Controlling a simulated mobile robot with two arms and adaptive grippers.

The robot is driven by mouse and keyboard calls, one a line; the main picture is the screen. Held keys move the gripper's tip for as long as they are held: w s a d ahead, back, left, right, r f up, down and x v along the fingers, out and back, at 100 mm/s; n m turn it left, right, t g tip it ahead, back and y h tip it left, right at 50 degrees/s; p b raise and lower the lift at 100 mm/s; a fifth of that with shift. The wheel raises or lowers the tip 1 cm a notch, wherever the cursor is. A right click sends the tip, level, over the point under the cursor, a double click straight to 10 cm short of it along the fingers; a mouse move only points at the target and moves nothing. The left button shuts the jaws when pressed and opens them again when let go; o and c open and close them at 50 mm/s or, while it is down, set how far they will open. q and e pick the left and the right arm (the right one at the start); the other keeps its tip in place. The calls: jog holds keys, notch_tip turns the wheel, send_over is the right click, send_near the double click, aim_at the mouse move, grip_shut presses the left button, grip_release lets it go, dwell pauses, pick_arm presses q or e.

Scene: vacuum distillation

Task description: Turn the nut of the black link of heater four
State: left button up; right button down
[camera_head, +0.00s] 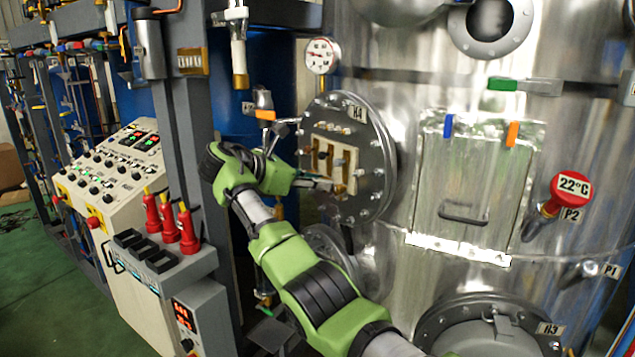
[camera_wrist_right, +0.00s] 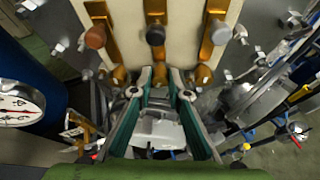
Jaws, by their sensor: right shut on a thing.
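Heater four is the round bolted flange (camera_head: 375,150) labelled H4 on the steel tank, with a cream block (camera_head: 350,157) carrying brass links. My right gripper (camera_head: 333,186) is at the block's lower edge. In the wrist view its fingertips (camera_wrist_right: 160,78) are closed around the brass nut (camera_wrist_right: 159,71) below the middle link. The nut is partly hidden between the fingers. My left gripper is not in view.
A pressure gauge (camera_head: 321,55) stands above left of the flange. A control panel with red-handled switches (camera_head: 170,220) and a grey post (camera_head: 190,120) are left of my arm. A hatch (camera_head: 470,180) and a red P2 sensor (camera_head: 570,190) are on the tank to the right.

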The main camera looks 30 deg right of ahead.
jog(key=shift+f, duration=0.1)
jog(key=c, duration=1.9)
grip_release()
jog(key=v, duration=1.2)
jog(key=shift+w, duration=0.1)
